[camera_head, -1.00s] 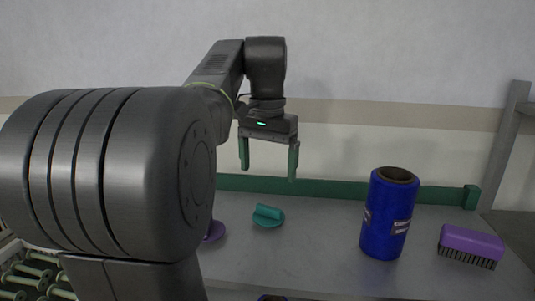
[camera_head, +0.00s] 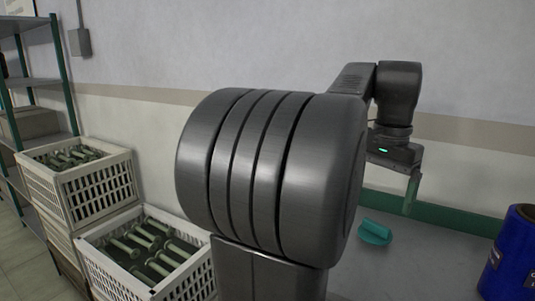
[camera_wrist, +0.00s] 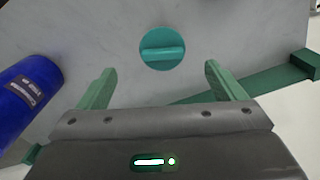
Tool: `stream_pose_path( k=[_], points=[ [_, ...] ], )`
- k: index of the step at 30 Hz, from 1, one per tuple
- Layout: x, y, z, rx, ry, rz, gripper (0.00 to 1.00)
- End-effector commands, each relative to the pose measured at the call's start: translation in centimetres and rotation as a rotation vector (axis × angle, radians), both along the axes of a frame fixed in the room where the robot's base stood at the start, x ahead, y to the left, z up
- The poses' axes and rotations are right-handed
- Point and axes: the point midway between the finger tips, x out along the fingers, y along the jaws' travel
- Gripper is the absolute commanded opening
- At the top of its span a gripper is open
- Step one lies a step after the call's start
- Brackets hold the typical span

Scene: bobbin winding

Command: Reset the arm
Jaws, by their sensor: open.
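My gripper (camera_wrist: 160,68) is open and empty, its two green fingers spread wide in the wrist view. In the head view it hangs over the far side of the grey table (camera_head: 447,243), with one finger showing and the other hidden behind my arm. A teal round piece with a raised grip (camera_head: 374,233) lies on the table below the gripper. It also shows in the wrist view (camera_wrist: 162,49), ahead of and between the fingers, apart from them. A blue spool (camera_head: 514,258) stands upright on the table at the right edge; the wrist view shows it at left (camera_wrist: 28,95).
White crates with pale green bobbins stand at left, one nearer (camera_head: 108,285) and one behind (camera_head: 75,203). A shelf rack (camera_head: 64,62) stands at far left. A green rail (camera_head: 462,219) runs along the table's back edge before the wall. My arm hides the middle.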

Motion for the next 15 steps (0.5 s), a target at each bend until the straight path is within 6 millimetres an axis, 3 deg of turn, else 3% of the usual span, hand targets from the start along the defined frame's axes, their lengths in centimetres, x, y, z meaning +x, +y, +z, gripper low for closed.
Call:
stream_pose_path(
  k=[12,15],
  points=[
    [0.7,-0.5,-8.1,0.002,0.003,0.000,0.89],
    [0.7,-0.5,-8.8,0.000,0.000,0.000,0.89]
  ],
)
